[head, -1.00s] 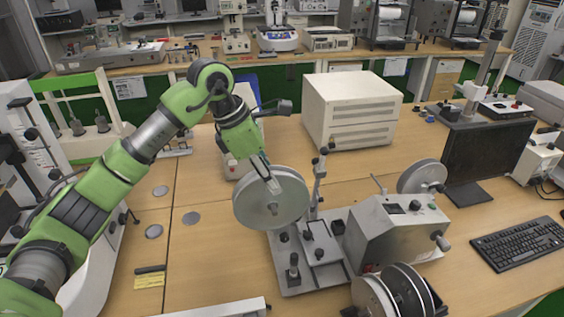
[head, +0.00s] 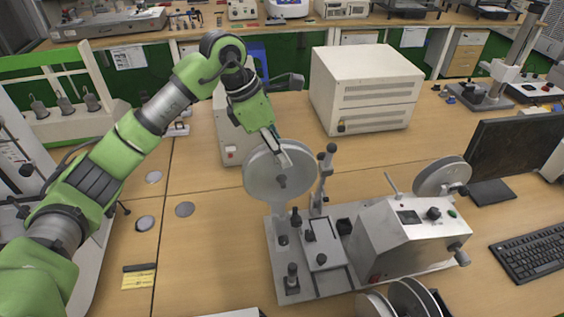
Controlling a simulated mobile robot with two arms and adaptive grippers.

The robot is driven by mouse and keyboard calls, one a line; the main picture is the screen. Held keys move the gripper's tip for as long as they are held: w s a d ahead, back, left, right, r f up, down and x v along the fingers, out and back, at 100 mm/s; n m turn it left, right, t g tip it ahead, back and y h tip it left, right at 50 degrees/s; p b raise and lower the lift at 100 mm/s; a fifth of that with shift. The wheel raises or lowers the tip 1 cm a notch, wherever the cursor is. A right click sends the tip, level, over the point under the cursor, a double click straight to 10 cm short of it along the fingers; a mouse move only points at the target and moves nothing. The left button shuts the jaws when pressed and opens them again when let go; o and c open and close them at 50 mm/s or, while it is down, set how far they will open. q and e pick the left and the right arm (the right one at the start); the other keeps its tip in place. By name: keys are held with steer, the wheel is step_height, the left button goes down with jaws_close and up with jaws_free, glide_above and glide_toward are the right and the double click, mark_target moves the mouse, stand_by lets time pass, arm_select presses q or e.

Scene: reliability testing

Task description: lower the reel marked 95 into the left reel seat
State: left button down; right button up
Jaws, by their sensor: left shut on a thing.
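My left gripper (head: 272,143) is shut on a grey reel (head: 268,180) at its upper rim. The reel hangs upright, its flat face toward me, over the left end of the winding machine's base plate (head: 274,262). A dark hub sticks out of its middle. No number can be read on it. The left reel seat is not clearly visible; small posts with dark knobs (head: 292,275) stand on the plate below and in front of the reel. I cannot tell whether the reel touches anything below. My right gripper is not in view.
The machine's grey control box (head: 410,245) stands right of the plate, with another reel (head: 442,176) behind it. Several reels (head: 410,300) stand at the bottom edge. A post (head: 323,180) rises close right of the held reel.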

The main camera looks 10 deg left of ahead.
mark_target(280, 179)
arm_select(q)
steer(key=f, duration=0.2)
steer(key=s+f, duration=0.1)
steer(key=f, duration=0.1)
steer(key=shift+w+f+b, duration=0.15)
steer(key=shift+f+b, duration=0.1)
steer(key=shift+b, duration=0.05)
steer(key=shift+w+f, duration=0.1)
steer(key=shift+f, duration=0.45)
steer(key=shift+f+b, duration=0.65)
steer(key=shift+f, duration=0.6)
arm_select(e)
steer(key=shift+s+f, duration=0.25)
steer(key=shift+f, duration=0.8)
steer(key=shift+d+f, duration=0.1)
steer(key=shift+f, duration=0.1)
arm_select(q)
steer(key=shift+b, duration=0.3)
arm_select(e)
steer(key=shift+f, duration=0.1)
arm_select(q)
steer(key=shift+f+b, duration=0.75)
steer(key=shift+f, duration=0.1)
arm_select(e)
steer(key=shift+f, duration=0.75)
arm_select(q)
steer(key=shift+f, duration=0.1)
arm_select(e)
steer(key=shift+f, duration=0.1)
